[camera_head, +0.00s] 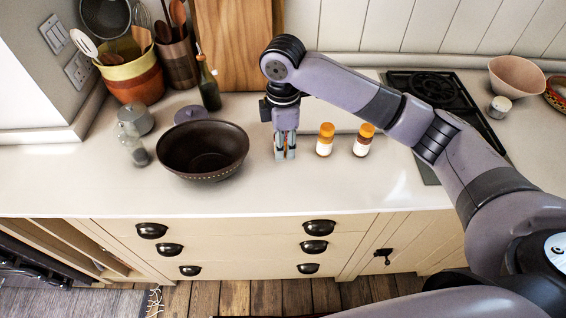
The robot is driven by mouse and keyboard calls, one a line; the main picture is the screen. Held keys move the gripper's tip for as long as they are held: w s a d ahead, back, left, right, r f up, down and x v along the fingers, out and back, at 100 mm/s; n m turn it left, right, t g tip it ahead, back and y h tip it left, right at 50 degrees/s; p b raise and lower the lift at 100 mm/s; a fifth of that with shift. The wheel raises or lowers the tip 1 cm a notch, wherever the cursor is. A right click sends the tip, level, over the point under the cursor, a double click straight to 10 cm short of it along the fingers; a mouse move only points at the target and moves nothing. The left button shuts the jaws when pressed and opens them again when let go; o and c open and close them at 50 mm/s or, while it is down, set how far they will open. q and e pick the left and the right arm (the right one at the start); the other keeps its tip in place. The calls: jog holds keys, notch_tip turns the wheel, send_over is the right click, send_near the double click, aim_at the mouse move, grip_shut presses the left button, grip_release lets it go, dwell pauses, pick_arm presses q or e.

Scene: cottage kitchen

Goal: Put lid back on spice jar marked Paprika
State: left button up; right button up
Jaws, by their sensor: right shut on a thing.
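Two small spice jars stand upright on the counter, a left one (324,145) and a right one (362,146). Both have pale labels and orange tops; the writing is too small to read, so I cannot tell which is Paprika. My right gripper (285,153) points down just left of the left jar, with its fingertips close to the counter. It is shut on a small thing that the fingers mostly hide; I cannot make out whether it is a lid. My left gripper is not in view.
A bottle (209,88) and cutting board (235,40) are behind. A black hob (436,92) lies to the right. The counter front (300,190) is clear.

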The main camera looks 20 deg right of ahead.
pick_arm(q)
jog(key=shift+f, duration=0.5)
pick_arm(e)
notch_tip(320, 180, up, 9)
jog(key=shift+r, duration=0.15)
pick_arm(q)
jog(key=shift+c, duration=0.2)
pick_arm(e)
jog(key=shift+s+d+f+m+b, duration=0.1)
jog(key=shift+s+f+m+b, duration=0.15)
jog(key=shift+f+m+b, duration=0.15)
pick_arm(q)
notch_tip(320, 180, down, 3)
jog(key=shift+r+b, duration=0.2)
jog(key=shift+b, duration=0.95)
pick_arm(e)
jog(key=s+d+f+m, duration=0.2)
jog(key=s+f+m, duration=0.2)
jog(key=s+m, duration=0.2)
jog(key=s+d+f+m, duration=0.1)
jog(key=s+f+m, duration=0.3)
jog(key=s+m, duration=0.3)
jog(key=m, duration=0.2)
jog(key=shift+s+d+f+m, duration=0.2)
jog(key=shift+s+d+m, duration=0.05)
jog(key=shift+d+m, duration=0.15)
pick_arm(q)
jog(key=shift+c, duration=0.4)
